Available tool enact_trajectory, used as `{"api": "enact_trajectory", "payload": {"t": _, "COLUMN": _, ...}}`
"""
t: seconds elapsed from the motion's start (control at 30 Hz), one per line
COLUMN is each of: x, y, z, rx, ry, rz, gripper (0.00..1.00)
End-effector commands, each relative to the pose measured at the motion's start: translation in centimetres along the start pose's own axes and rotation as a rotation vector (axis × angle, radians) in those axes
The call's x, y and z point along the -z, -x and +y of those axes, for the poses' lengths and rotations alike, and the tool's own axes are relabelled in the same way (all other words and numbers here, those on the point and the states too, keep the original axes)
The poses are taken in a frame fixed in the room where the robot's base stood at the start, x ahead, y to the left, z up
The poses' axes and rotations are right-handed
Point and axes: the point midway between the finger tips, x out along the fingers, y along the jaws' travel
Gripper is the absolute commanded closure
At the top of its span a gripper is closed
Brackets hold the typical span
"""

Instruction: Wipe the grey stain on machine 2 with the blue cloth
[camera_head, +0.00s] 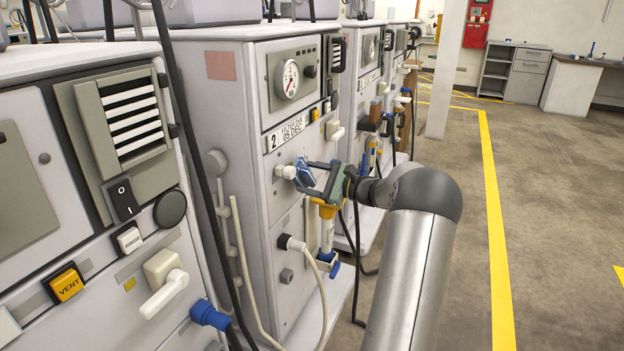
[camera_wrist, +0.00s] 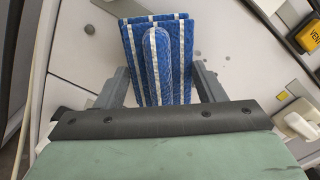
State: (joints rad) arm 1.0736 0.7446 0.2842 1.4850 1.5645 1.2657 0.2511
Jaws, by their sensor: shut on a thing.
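Machine 2 (camera_head: 252,200) is the pale cabinet with a gauge and a label reading "2" on its front. My gripper (camera_head: 306,177) is at its front panel, below the label. In the wrist view my gripper (camera_wrist: 161,75) is shut on the blue cloth (camera_wrist: 160,32), which has white stripes and is folded. The cloth (camera_head: 303,172) is small and partly hidden by the fingers in the head view. Small grey marks (camera_wrist: 228,58) show on the panel just right of the cloth in the wrist view. I cannot tell whether the cloth touches the panel.
A white knob (camera_head: 286,172) sits just left of the cloth. A yellow-and-blue fitting (camera_head: 327,210) hangs below my gripper, with hoses around it. A neighbouring machine (camera_head: 60,180) with a VENT button stands at the near left. The floor to the right (camera_head: 560,200) is clear.

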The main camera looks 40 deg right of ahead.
Motion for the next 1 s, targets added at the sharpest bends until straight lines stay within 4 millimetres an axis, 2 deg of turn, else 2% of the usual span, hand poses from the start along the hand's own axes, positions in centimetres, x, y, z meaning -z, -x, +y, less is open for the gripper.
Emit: {"api": "enact_trajectory", "payload": {"t": 1.0, "x": 0.0, "y": -1.7, "z": 0.0, "rx": 0.0, "ry": 0.0, "rz": -0.001, "gripper": 0.55}}
